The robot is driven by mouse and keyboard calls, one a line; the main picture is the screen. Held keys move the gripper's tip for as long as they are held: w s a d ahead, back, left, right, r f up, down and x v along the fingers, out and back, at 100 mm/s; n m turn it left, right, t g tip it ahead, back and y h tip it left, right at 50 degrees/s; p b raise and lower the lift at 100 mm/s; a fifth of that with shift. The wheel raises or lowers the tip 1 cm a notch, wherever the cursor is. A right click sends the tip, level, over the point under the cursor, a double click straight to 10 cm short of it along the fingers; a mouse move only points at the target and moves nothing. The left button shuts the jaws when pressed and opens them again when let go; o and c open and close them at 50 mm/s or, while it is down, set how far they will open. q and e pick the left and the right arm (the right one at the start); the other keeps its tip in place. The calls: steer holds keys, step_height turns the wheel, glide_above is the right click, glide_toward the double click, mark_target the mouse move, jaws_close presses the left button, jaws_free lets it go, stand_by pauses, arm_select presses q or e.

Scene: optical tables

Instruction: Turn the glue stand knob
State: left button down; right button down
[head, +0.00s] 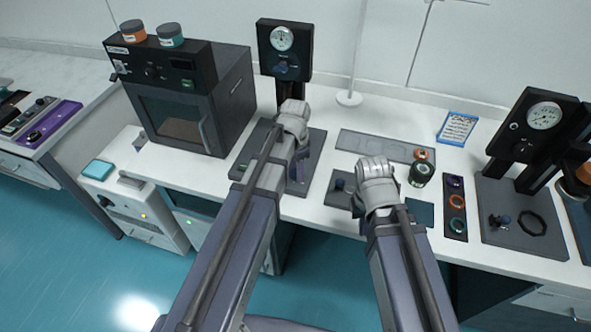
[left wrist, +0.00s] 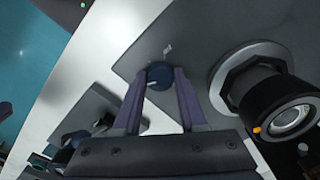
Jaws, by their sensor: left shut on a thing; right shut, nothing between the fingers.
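A black stand (head: 284,50) with a round dial stands at the back of the table on a dark grey base plate (head: 312,165). My left gripper (head: 297,165) is low over this plate in the head view, where the wrist hides the fingers. In the left wrist view, a dark blue round knob (left wrist: 161,77) with a light mark sits on the grey plate. The fingers of my left gripper (left wrist: 160,88) are shut on it, one on each side. My right gripper (head: 374,200) is shut and empty over a small dark plate (head: 338,192); its fingertips are mostly hidden.
A black oven-like box (head: 180,110) stands left of the stand. A jar (head: 420,173) and a tray of rings (head: 455,222) lie right of my right gripper.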

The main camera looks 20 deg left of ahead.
arm_select(q)
steer(key=shift+m, duration=0.3)
stand_by(0.4)
steer(key=shift+c, duration=2.2)
jaws_free()
step_height(320, 180, up, 8)
steer(key=p, duration=0.8)
steer(key=shift+f, duration=0.1)
